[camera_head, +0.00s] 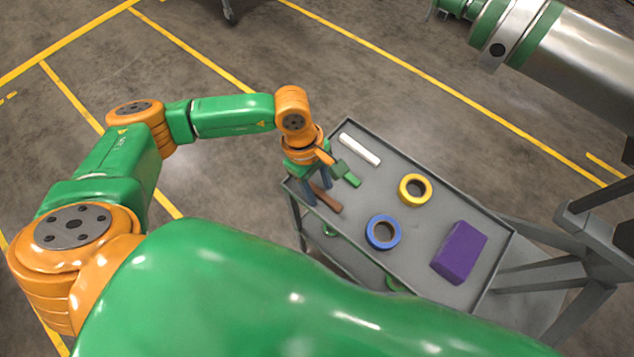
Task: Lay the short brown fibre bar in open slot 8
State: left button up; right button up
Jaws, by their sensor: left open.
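The short brown fibre bar (327,199) lies on the grey tray top of a cart (437,228), near its left edge. My left gripper (316,196) points down over that end of the tray. Its dark fingers are apart and open at the bar, which shows partly between and beyond them. I cannot tell whether the fingers touch the bar. A rotor (580,62) with a silver body and green bands is at the upper right, cut off by the frame edge. Slot 8 cannot be made out. My right gripper is not in view.
The tray also holds a white bar (360,149), a green piece (351,180) close to my gripper, a yellow ring (401,187), a blue ring (370,236) and a purple block (459,252). A grey stand frame (590,232) is right of the cart.

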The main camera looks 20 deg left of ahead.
aim_at(319, 191)
pick_arm(q)
grip_shut()
jog(key=shift+s+d+p+v, duration=0.1)
jog(key=shift+d+p+v, duration=0.15)
jog(key=shift+p+v, duration=0.65)
jog(key=shift+s+d+p+v, duration=0.15)
jog(key=shift+p+v, duration=0.4)
jog(key=shift+v, duration=0.55)
jog(key=shift+d+p+v, duration=0.3)
jog(key=shift+p+v, duration=0.45)
jog(key=shift+v, duration=0.25)
jog(key=shift+r, duration=0.15)
